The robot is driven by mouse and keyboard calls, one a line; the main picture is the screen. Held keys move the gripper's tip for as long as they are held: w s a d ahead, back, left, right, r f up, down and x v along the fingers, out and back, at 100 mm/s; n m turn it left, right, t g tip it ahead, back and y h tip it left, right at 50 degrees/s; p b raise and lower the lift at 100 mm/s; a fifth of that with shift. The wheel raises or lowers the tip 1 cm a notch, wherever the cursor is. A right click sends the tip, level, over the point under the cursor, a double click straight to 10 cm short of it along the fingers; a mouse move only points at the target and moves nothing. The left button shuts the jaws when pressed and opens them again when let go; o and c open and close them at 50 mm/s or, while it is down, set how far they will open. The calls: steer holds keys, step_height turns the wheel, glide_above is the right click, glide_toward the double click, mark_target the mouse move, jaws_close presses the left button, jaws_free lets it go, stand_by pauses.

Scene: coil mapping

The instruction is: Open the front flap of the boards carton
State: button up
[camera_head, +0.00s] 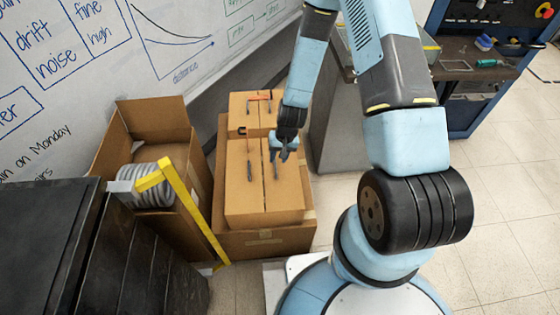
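A closed brown carton (240,202) stands in the middle of the view, with a seam running along its top. Two flap halves meet at that seam. No label is readable, so I cannot tell for sure that it is the boards carton. My gripper (280,154) points down over the right half of the top, close to the seam. Its fingers are small here, and I cannot tell whether they touch the cardboard or how far apart they are. A dark, thin tool-like item (249,172) lies on the left half.
Orange-and-black items (261,98) lie on the carton top's far part. A wider carton (262,243) sits underneath. At left are an open carton (150,122), a grey coil (147,186), a yellow bar (192,208) and black cases (50,230). Floor (510,190) at right is clear.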

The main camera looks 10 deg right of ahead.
mark_target(281, 168)
steer(key=shift+a+f, duration=0.2)
steer(key=shift+f, duration=0.6)
steer(key=shift+a+f, duration=0.15)
steer(key=shift+f, duration=0.65)
steer(key=shift+c, duration=0.3)
jaws_close()
